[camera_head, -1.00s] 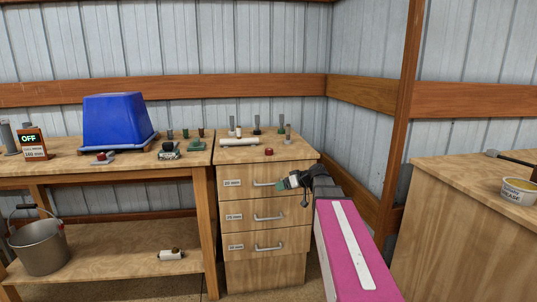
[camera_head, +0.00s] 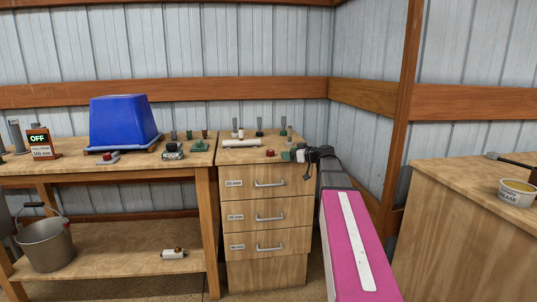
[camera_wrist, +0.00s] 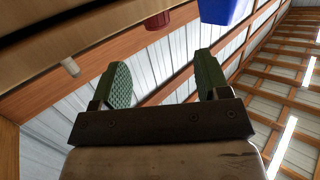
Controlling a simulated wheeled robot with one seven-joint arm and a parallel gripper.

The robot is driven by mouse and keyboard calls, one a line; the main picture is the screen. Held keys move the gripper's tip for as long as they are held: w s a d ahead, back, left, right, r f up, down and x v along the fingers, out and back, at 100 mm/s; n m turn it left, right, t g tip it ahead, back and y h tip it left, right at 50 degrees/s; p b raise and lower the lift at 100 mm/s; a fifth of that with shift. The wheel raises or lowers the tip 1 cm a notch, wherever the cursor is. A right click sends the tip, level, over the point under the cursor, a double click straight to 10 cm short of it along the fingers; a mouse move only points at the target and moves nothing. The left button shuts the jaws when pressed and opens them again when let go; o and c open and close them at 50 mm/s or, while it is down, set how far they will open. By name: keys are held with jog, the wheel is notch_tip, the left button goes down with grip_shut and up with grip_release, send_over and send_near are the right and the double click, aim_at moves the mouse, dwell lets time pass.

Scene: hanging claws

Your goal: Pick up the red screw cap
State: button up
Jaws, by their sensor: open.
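The red screw cap (camera_head: 270,153) sits on the top of the drawer cabinet (camera_head: 240,158), near its front right part. A red piece that looks like the cap (camera_wrist: 157,21) shows near the top of the wrist view, beyond and between the fingers. My gripper (camera_head: 287,155) is just to the right of the cap, at about the height of the cabinet top, with a small gap in the picture. In the wrist view my gripper (camera_wrist: 163,70) has its two green pads wide apart with nothing between them.
A white roll (camera_head: 241,143) and several small upright fittings stand behind the cap. The left bench holds a blue bin (camera_head: 122,122), a red-topped piece (camera_head: 107,158) and small parts. Drawer handles (camera_head: 270,184) stick out below. A grease tub (camera_head: 517,193) stands on the right bench.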

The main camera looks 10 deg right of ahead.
aim_at(270, 150)
jog(key=shift+x, duration=3.1)
jog(key=x, duration=0.4)
jog(key=shift+w+r, duration=0.1)
jog(key=shift+w, duration=0.3)
jog(key=shift+w+a, duration=0.25)
jog(key=shift+a, duration=0.1)
jog(key=c, duration=1)
